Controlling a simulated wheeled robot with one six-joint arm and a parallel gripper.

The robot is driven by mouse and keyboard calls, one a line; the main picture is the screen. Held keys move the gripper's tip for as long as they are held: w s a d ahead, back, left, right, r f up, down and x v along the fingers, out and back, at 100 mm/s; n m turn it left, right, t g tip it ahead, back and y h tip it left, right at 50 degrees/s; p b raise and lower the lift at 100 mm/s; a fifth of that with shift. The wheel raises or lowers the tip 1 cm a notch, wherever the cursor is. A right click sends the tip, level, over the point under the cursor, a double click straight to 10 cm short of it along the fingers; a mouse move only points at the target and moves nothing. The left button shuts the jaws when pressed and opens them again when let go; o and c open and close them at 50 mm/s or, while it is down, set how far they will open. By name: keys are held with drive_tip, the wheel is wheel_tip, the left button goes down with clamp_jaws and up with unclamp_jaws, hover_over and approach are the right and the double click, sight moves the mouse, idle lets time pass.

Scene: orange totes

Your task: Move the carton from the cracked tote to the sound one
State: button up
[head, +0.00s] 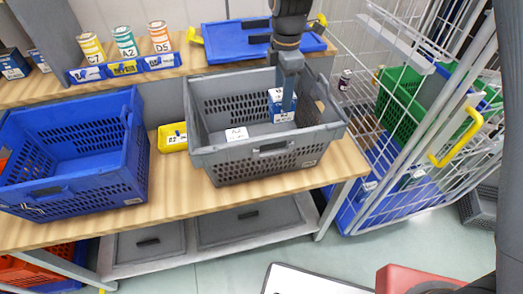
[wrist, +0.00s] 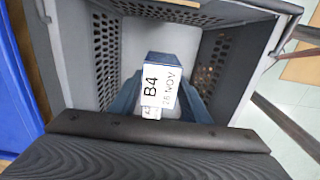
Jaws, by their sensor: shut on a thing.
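The carton (head: 281,108) is blue and white. It is inside the grey tote (head: 262,166), near its right end. My gripper (head: 289,97) reaches down into the grey tote and is shut on the carton. The carton also shows in the wrist view (wrist: 157,86), between the fingers, with a label reading B4 and 26 NOV. I cannot tell whether it touches the tote floor. A blue tote (head: 76,192) stands on the left of the bench and looks empty. No crack shows clearly on either tote.
A small yellow bin (head: 173,138) sits between the totes. Several cans (head: 125,42) and small blue bins stand on the back shelf. A blue lid (head: 245,42) lies behind the grey tote. A white wire cage (head: 400,110) stands close on the right.

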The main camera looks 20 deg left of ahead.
wheel_tip(320, 180, down, 13)
drive_tip(key=shift+w+f+p, duration=0.1)
drive_tip(key=shift+p, duration=1)
drive_tip(key=shift+f, duration=0.15)
drive_tip(key=o, duration=1.3)
drive_tip(key=shift+c, duration=0.2)
wheel_tip(320, 180, up, 12)
drive_tip(key=b, duration=0.3)
drive_tip(key=shift+r+b, duration=0.2)
drive_tip(key=shift+b, duration=0.15)
